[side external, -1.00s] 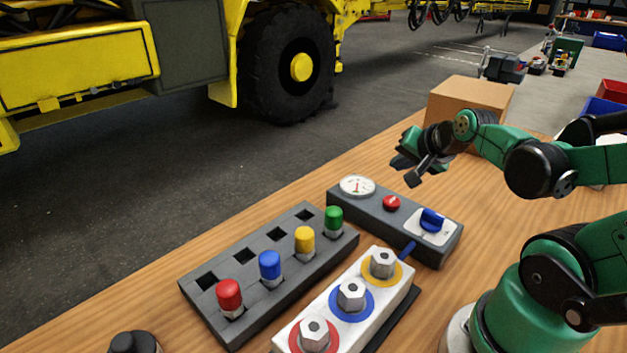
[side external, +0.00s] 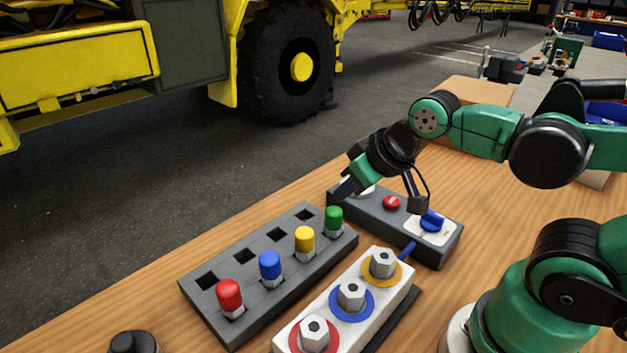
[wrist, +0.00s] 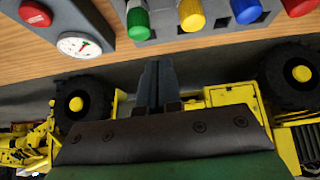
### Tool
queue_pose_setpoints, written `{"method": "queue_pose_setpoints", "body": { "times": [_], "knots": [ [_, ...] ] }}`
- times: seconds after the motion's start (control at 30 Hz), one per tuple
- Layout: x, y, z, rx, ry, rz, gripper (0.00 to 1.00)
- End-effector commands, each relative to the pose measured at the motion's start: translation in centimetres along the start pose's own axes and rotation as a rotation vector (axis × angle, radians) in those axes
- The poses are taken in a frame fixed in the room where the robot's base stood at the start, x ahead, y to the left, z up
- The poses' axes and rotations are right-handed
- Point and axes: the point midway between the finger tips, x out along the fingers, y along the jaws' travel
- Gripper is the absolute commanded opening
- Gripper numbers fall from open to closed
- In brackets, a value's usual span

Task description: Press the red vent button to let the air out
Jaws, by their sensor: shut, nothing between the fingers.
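The red vent button (side external: 391,202) sits on top of the dark grey control box (side external: 447,257); in the wrist view the button (wrist: 36,13) is at the upper left. The white gauge (wrist: 79,45) is beside it and is mostly hidden by my gripper in the side view. A blue lever (side external: 431,219) stands on a white plate at the box's right end. My gripper (side external: 343,190) is shut and empty. In the side view its tips appear over the gauge end of the box, left of the button. Its fingers (wrist: 157,85) point up in the wrist view, right of the gauge.
A grey block (side external: 213,327) holds red, blue, yellow and green capped pegs. A white block (side external: 398,294) with several hex fittings on coloured rings lies in front. A cardboard box (side external: 463,88) stands behind my arm. The wooden table has bare space at the right.

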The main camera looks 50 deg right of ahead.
Motion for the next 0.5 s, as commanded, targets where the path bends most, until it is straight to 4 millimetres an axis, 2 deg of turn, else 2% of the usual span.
{"method": "queue_pose_setpoints", "body": {
  "times": [0.13,0.23,0.5],
  "knots": [
    [-0.2,0.6,-0.4,-0.06,-0.024,0.012,0.0],
    [-0.5,1.7,-0.9,-0.183,-0.076,0.026,0.0],
    [-2.1,6.7,-2.8,-0.716,-0.309,-0.031,0.0]
  ]
}}
